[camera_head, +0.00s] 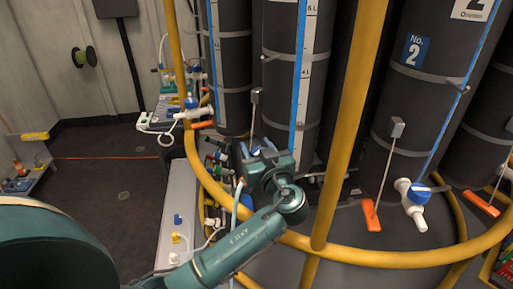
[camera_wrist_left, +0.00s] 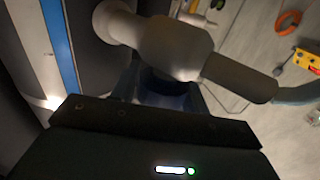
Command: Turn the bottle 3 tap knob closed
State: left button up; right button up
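My left gripper (camera_head: 256,150) is at the foot of a tall dark bottle (camera_head: 288,85) in the middle of the head view. No number shows on this bottle, so I cannot confirm it is bottle 3. In the left wrist view, a pale tap body (camera_wrist_left: 176,45) with a dark outlet sits right in front of the gripper. A dark blue part (camera_wrist_left: 172,92) shows beneath it, partly hidden; I cannot tell whether it is the knob. The finger gap is hidden, so neither the grip nor contact is clear. My right gripper is out of view.
Bottle 2 (camera_head: 411,88) has a white tap with a blue knob (camera_head: 419,193) and an orange lever (camera_head: 371,215) beside it. A yellow rail (camera_head: 345,125) rises right of my left gripper, and a yellow hoop curves around the bottle bases. Dark floor (camera_head: 115,180) lies open at left.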

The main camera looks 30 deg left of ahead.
pick_arm(q)
jog(key=c, duration=0.6)
